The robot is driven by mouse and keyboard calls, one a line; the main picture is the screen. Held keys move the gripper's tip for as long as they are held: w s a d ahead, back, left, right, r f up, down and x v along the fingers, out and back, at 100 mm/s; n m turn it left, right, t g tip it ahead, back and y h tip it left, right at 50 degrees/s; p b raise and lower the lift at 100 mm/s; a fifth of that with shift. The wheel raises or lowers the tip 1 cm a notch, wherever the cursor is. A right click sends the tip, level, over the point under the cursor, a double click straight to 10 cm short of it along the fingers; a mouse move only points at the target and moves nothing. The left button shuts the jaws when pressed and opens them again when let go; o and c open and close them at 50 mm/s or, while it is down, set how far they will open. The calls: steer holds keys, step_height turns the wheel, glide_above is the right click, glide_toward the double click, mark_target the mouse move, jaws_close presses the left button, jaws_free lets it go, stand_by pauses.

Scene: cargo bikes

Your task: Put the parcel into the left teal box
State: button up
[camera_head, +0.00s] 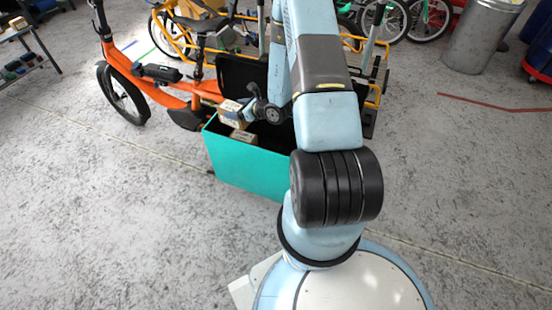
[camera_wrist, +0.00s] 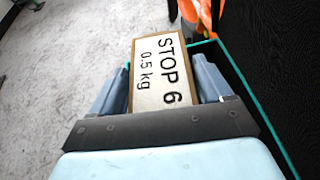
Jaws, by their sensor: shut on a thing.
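My gripper (camera_head: 243,108) is shut on a small brown parcel (camera_head: 230,110). In the wrist view, the parcel (camera_wrist: 158,85) has a white label reading "STOP 6, 0.5 kg" and sits between the two fingers. A teal box (camera_head: 245,168) with a dark inside is mounted on the orange cargo bike, and my arm hides its right part. The held parcel is at the box's left rear, near the rim; I cannot tell whether it is fully inside the rim. The teal rim (camera_wrist: 283,150) runs right of the parcel in the wrist view.
Another brown carton (camera_head: 243,136) shows inside the teal box. A black lid panel (camera_head: 240,75) stands up behind the opening. The orange bike (camera_head: 150,75) is at the left, with yellow-framed racks behind. A metal bin (camera_head: 482,35) stands far right. The grey floor is clear in front.

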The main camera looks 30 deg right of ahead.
steer(key=s+d+f+n+g+y, duration=0.1)
steer(key=s+d+f, duration=0.3)
steer(key=s+d, duration=0.25)
steer(key=s+d+f+y, duration=0.1)
steer(key=s+d+f, duration=0.35)
steer(key=d, duration=0.35)
step_height(320, 180, down, 9)
steer(key=shift+s+r, duration=0.15)
steer(key=shift+s, duration=0.3)
steer(key=shift+f, duration=0.6)
steer(key=o, duration=1.4)
steer(key=shift+h, duration=0.3)
